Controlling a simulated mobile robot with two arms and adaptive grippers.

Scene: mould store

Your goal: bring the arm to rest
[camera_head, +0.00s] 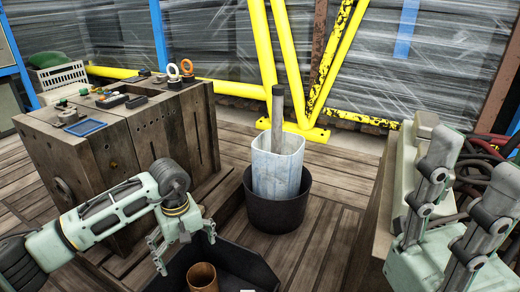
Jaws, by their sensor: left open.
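My left arm comes in from the left, pale green and grey. Its gripper (182,254) points down with its fingers apart and nothing between them. It hangs over the left end of a dark open tray (262,268), which holds a brown cylinder (202,276). The gripper is left of the cylinder and seems clear of it. The tray's lower part is cut off by the picture's edge. I make out no right gripper.
A worn block-like bench (88,155) with rings and small parts stands behind my left arm. A black tub (277,210) holds a pale blue-white container (276,165) with a grey bar upright. Pale green hardware with grey linkages (432,185) and cables fill the right. Yellow posts (292,60) stand behind.

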